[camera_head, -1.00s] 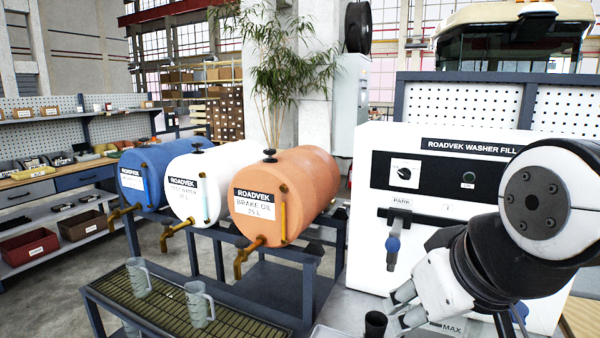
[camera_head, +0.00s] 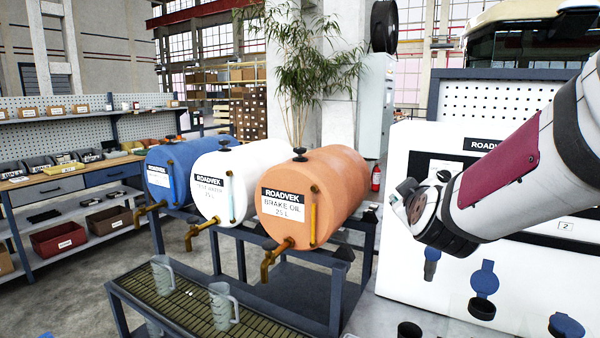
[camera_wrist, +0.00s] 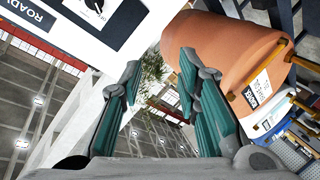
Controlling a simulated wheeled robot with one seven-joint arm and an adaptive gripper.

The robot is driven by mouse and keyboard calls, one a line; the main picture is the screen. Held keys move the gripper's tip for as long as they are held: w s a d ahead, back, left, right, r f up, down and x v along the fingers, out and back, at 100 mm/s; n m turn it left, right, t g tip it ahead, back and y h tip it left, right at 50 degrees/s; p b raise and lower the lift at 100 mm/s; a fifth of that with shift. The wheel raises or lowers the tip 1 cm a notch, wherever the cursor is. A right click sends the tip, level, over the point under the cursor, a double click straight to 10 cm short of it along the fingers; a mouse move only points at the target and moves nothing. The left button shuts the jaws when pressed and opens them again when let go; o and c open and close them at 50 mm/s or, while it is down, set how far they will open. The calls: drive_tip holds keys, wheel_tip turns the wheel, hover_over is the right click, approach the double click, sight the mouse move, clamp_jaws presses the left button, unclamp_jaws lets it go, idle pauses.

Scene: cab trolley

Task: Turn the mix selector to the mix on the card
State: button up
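The mix selector (camera_wrist: 97,6) is a dark knob on a white dial plate, at the top edge of the wrist view; its setting is too small to read. In the head view my arm hides the knob, and only part of the pale dial plate (camera_head: 446,168) shows on the black strip of the washer fill panel (camera_head: 398,262). My gripper (camera_wrist: 160,85) is open and empty, its two teal-padded fingers apart. In the head view it is in front of the panel's left part, largely hidden behind my wrist. I cannot make out a mix card.
Blue, white and orange drums (camera_head: 325,190) stand on a rack left of the panel. Grey jugs (camera_head: 222,305) stand on a grated tray (camera_head: 250,330). Blue-capped ports (camera_head: 484,278) and a hanging nozzle (camera_head: 431,262) are low on the panel. A dark cup (camera_head: 409,330) stands below.

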sight(443, 177)
drive_tip(key=w+d+h, duration=0.2)
drive_tip(key=w+d, duration=0.2)
drive_tip(key=d, duration=0.1)
drive_tip(key=w+d+h, duration=0.2)
drive_tip(key=w+d, duration=0.3)
drive_tip(key=d, duration=0.1)
drive_tip(key=w+d+h+p, duration=0.1)
drive_tip(key=w+d, duration=0.4)
drive_tip(key=shift+w+d+f+h, duration=0.15)
drive_tip(key=shift+d+f+h, duration=0.15)
drive_tip(key=shift+f+h, duration=0.1)
clamp_jaws()
